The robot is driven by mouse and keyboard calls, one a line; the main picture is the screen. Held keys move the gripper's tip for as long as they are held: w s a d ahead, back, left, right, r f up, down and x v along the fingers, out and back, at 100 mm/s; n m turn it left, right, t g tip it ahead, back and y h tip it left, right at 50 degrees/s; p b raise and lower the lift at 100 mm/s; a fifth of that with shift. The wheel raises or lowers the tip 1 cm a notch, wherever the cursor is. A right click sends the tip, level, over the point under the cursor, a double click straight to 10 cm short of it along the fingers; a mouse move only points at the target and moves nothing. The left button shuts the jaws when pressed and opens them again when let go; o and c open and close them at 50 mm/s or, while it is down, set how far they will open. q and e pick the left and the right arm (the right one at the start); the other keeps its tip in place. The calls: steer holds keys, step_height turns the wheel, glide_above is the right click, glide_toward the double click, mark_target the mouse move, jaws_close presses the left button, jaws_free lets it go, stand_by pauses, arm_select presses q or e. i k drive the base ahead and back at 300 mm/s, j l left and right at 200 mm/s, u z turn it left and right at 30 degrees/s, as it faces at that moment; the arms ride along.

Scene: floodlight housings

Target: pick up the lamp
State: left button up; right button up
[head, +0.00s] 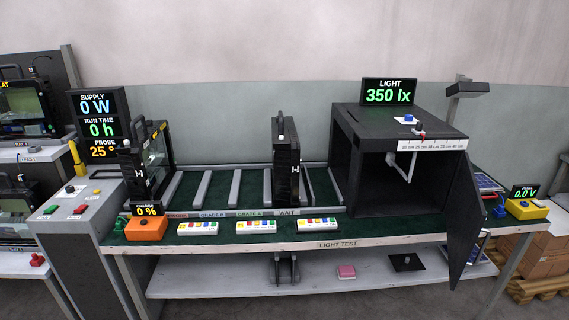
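A black floodlight lamp (287,165) stands upright and edge-on in the rack, above the label WAIT. It has a ribbed body, a small white knob and a white H mark. A second black lamp (133,172) of the same kind stands at the left end of the bench behind an orange box, its glass face turned to the right. The frame does not show which lamp the task means. Neither of my grippers is in view, and nothing is seen holding either lamp.
The rack's grey dividers (235,188) leave empty slots left of the middle lamp. A black test box (392,170) stands to the right, its door (465,215) swung open toward the front. An orange box (146,228) and several button strips (256,226) line the front edge.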

mark_target(286, 160)
steer(key=i+l, duration=0.1)
steer(key=i, duration=0.4)
steer(key=i+l+u, duration=0.15)
steer(key=i+u, duration=0.2)
steer(key=i+l+u, duration=0.2)
steer(key=u, duration=0.15)
steer(key=i+l, duration=0.05)
steer(key=i, duration=0.05)
